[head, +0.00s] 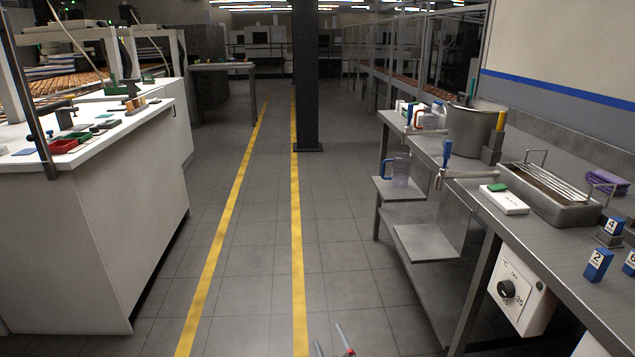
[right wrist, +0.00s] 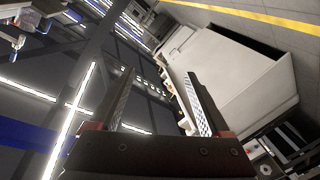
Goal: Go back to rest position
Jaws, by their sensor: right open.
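My right gripper (head: 331,343) shows only as its fingertips at the bottom edge of the head view, above the grey floor. In the right wrist view its two fingers (right wrist: 158,88) stand wide apart with nothing between them. The gripper is open, empty and tilted, with ceiling lights and a white cabinet behind it. My left gripper is in neither view.
A steel workbench (head: 465,182) on the right carries a pot (head: 472,130), a basin with a wire rack (head: 565,205) and blue numbered blocks (head: 598,265). A white counter (head: 95,215) stands left. A dark pillar (head: 306,80) rises beyond the clear yellow-lined aisle (head: 255,230).

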